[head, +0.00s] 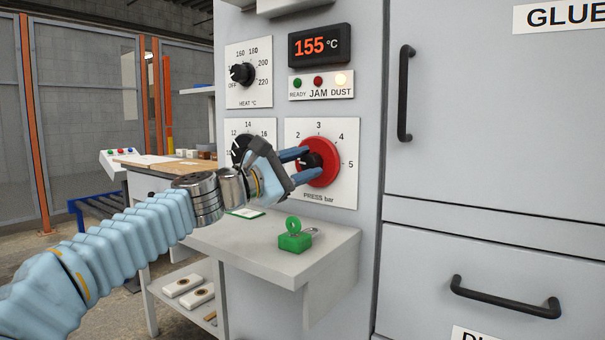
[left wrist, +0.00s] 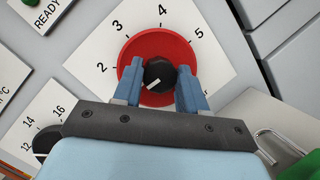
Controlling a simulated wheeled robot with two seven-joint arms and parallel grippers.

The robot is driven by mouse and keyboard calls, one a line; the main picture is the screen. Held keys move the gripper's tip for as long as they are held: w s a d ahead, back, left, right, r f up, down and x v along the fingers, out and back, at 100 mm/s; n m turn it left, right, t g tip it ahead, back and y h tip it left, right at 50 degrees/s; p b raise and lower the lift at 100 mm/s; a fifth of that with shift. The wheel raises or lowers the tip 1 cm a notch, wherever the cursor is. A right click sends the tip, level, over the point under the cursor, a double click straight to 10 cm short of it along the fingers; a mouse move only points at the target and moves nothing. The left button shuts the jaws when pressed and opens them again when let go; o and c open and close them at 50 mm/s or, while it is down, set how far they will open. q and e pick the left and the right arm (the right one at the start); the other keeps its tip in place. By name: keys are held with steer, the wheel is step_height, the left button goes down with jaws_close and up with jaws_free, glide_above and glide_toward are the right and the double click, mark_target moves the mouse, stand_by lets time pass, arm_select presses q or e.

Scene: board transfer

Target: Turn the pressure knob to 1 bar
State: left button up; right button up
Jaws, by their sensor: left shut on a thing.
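The pressure dial is a white plate (head: 348,192) marked PRESS bar, with a red disc (head: 329,150) and a black knob at its centre. In the left wrist view the black knob (left wrist: 159,72) shows between my fingers, its white mark pointing down and left, below the 2. Numbers 2 to 5 are visible there; any 1 is hidden behind my gripper. My left gripper (head: 308,162) is shut on the knob, with one blue finger on each side; it also shows in the left wrist view (left wrist: 161,88). My right gripper is not in view.
A heat dial (head: 243,74) and a partly hidden dial (head: 240,148) are left of the pressure dial. A display (head: 319,45) reads 155 °C; the DUST lamp glows. A green padlock (head: 294,240) lies on the shelf (head: 335,252) below. Cabinet doors with black handles stand right.

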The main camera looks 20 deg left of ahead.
arm_select(q)
steer(key=shift+f+n+b, duration=0.15)
steer(key=shift+n+b, duration=0.15)
steer(key=shift+n, duration=0.4)
steer(key=o, duration=1)
steer(key=shift+o, duration=0.2)
steer(key=b+v, duration=0.1)
steer(key=v, duration=1.2)
steer(key=shift+s+a+f+b, duration=0.1)
steer(key=shift+s+f+b, duration=0.1)
steer(key=shift+s+b, duration=0.2)
